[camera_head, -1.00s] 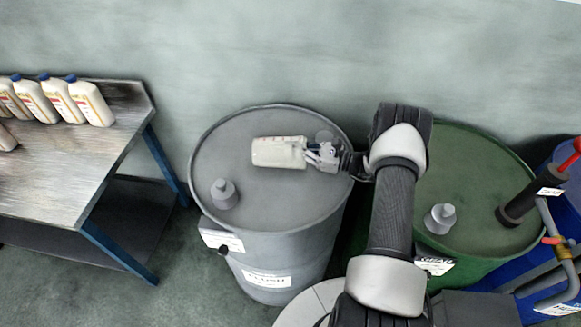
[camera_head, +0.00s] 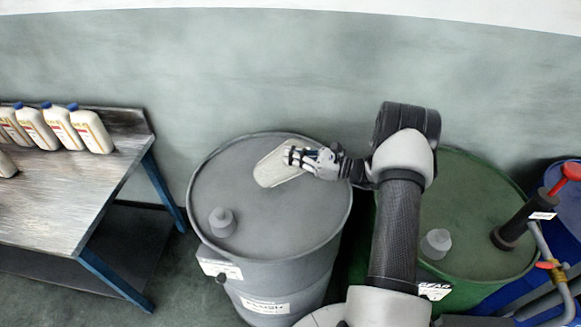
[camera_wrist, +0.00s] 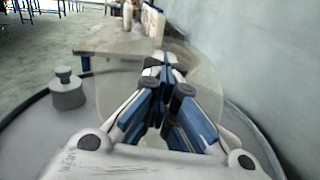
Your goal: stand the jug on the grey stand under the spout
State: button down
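The jug (camera_head: 280,167) is a pale grey, rounded vessel over the grey drum's lid in the head view, its long side slanting. In the wrist view the jug (camera_wrist: 112,85) is a large, see-through shape around and beyond the fingers. My gripper (camera_head: 294,158) reaches in from the right, its fingers overlapping the jug's right end. In the wrist view my gripper (camera_wrist: 165,72) has its blue-and-white fingers drawn together on the jug; the exact contact is hard to see. I cannot make out the grey stand or the spout's mouth.
The grey drum (camera_head: 245,240) has a small cap (camera_head: 222,222). A bench (camera_head: 75,195) with several white bottles (camera_head: 58,128) is at left.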

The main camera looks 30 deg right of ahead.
notch_tip(320, 180, up, 11)
jog(key=p, duration=0.1)
jog(key=shift+f+p, duration=0.15)
jog(key=shift+p, duration=0.25)
jog(key=c, duration=2.4)
grip_release()
jog(key=shift+c, duration=2.4)
grip_release()
